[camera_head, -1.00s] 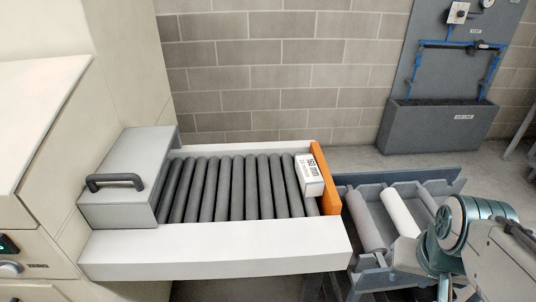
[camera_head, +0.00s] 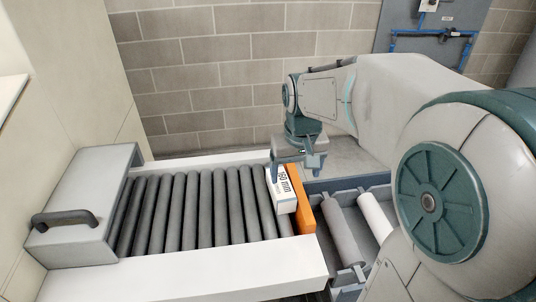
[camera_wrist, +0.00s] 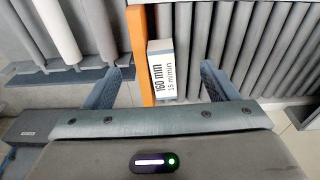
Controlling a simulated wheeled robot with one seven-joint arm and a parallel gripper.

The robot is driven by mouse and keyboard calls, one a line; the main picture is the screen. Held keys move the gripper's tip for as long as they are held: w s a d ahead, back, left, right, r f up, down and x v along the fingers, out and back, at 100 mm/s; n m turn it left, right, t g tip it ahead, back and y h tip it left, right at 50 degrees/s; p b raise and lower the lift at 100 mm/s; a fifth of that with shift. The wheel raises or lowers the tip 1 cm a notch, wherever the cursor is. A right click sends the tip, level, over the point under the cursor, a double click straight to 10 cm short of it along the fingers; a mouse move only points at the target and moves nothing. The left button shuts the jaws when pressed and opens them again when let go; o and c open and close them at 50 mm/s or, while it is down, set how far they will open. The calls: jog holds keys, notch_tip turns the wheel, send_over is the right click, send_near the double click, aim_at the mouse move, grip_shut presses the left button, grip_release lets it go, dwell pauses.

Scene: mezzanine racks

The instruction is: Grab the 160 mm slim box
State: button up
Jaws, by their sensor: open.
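The slim box (camera_head: 282,190) is white with a grey side and black print reading 160 mm. It lies on the grey rollers against the orange end stop (camera_head: 300,199). In the wrist view the box (camera_wrist: 161,70) shows between my two fingers, with the orange stop (camera_wrist: 140,55) just to its left. My gripper (camera_head: 290,176) is open and hangs at the box's far end in the head view. In the wrist view my gripper (camera_wrist: 168,80) has one finger left of the stop and one right of the box. I cannot tell whether the fingers touch anything.
The roller conveyor (camera_head: 190,276) has white side rails and a grey housing with a dark handle (camera_head: 65,219) at its left end. A lower grey frame with loose rollers (camera_head: 340,232) lies right of the stop. A brick wall (camera_head: 200,70) stands behind.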

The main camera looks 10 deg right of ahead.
jog(key=g+p, duration=0.1)
jog(key=p, duration=0.2)
send_over(281, 184)
jog(key=f, duration=1)
jog(key=shift+w+f+p, duration=0.2)
jog(key=shift+f+p, duration=0.05)
jog(key=shift+p, duration=0.05)
jog(key=shift+n, duration=0.3)
jog(key=f, duration=0.1)
jog(key=f+p, duration=0.1)
jog(key=f, duration=0.2)
jog(key=shift+s+f+p, duration=0.1)
jog(key=shift+s+p, duration=0.25)
jog(key=shift+f, duration=0.55)
jog(key=c, duration=1.6)
jog(key=shift+r, duration=0.1)
